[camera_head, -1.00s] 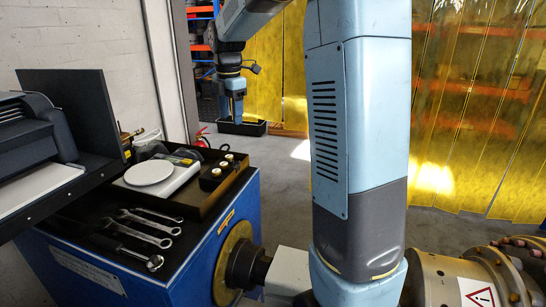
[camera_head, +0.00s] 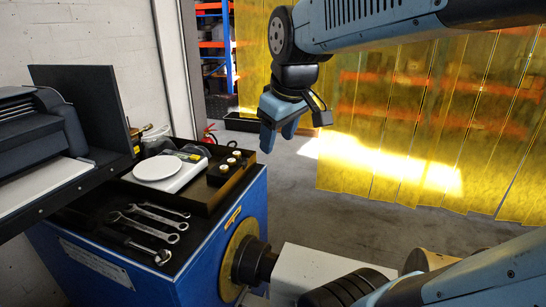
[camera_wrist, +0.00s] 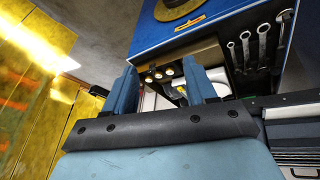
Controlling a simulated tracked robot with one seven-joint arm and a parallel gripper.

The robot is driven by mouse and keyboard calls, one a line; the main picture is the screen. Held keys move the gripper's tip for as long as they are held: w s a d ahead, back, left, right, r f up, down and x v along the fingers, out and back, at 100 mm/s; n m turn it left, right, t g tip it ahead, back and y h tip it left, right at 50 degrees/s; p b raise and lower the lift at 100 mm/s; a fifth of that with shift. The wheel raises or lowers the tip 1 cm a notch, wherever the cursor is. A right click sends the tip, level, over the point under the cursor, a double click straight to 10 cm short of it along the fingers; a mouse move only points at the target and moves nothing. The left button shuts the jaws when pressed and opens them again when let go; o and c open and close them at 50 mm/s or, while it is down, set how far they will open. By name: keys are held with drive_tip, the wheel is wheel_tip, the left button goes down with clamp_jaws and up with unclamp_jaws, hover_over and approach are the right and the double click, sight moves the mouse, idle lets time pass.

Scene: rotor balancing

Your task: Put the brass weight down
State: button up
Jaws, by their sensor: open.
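My gripper (camera_head: 279,142) hangs in the air to the right of and above the black tray, in the head view. It is open, with nothing seen between its two blue fingers; the wrist view shows the fingers apart (camera_wrist: 161,70). Several small round pieces with pale brass-coloured tops stand in a dark holder (camera_head: 218,178) in the tray; one is the front weight (camera_head: 223,168). They also show between the fingers in the wrist view, some way off (camera_wrist: 158,75). I cannot tell which one is the brass weight of the task.
A scale with a round white pan (camera_head: 160,168) sits in the black tray (camera_head: 203,205) on the blue cabinet (camera_head: 205,250). Several wrenches (camera_head: 155,222) lie in front. A dark upright panel (camera_head: 88,105) stands at left. Yellow strip curtains (camera_head: 400,150) hang behind open floor.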

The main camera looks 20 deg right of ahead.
drive_tip(key=s+f+m, duration=0.2)
drive_tip(key=s+m, duration=0.2)
drive_tip(key=s, duration=0.1)
drive_tip(key=shift+s+a+f+t, duration=0.3)
drive_tip(key=shift+a+f+t, duration=0.05)
drive_tip(key=shift+a+t, duration=0.05)
